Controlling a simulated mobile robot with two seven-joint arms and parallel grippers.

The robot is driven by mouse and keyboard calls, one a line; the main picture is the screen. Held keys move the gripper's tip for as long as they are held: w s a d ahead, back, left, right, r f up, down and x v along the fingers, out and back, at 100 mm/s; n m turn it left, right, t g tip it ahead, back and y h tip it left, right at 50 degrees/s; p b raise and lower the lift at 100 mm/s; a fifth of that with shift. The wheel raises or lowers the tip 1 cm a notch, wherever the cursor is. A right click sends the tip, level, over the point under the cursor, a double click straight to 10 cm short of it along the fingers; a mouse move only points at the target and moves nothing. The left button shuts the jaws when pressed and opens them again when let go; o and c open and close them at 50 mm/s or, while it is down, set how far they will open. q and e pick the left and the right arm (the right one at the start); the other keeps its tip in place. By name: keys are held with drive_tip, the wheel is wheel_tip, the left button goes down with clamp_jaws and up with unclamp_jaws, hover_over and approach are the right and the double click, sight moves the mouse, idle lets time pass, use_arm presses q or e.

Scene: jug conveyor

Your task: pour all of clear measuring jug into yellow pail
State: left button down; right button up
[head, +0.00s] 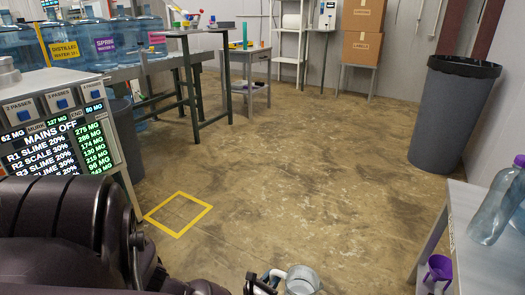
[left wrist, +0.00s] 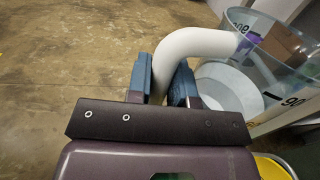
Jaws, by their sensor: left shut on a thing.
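The clear measuring jug (head: 302,281) shows at the bottom edge of the head view, partly cut off. In the left wrist view the jug (left wrist: 295,62) is see-through with dark markings and a thick white handle (left wrist: 190,42). My left gripper (left wrist: 163,82) is shut on that handle, with one blue finger on each side. It also shows at the bottom of the head view (head: 262,284). A yellow rim, likely the yellow pail (left wrist: 272,167), shows below the jug in the left wrist view, mostly hidden. I cannot tell how much the jug holds. My right gripper is out of view.
A display panel (head: 58,140) stands at the left. A yellow square (head: 178,214) is marked on the open floor. A grey bin (head: 448,115) stands at the far right.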

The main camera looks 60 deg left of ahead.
use_arm(q)
drive_tip(key=s+a+f+m+h+b, duration=0.1)
drive_tip(key=s+a+f+b, duration=0.2)
drive_tip(key=f, duration=0.3)
drive_tip(key=s+a+f+b, duration=0.2)
drive_tip(key=a+f+b, duration=0.1)
drive_tip(key=f, duration=0.2)
drive_tip(key=s+d+r+m+t, duration=0.1)
drive_tip(key=d+r+m, duration=0.1)
drive_tip(key=d, duration=0.4)
drive_tip(key=s+d+r+m+t, duration=0.2)
drive_tip(key=d+r+m, duration=0.1)
drive_tip(key=d, duration=0.3)
drive_tip(key=shift+s+d+t+p, duration=0.2)
drive_tip(key=shift+d+t+p, duration=0.1)
drive_tip(key=shift+d+p, duration=0.05)
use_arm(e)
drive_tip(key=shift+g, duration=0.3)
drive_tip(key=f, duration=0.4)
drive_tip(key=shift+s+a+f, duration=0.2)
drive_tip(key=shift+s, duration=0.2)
use_arm(q)
drive_tip(key=shift+h, duration=0.4)
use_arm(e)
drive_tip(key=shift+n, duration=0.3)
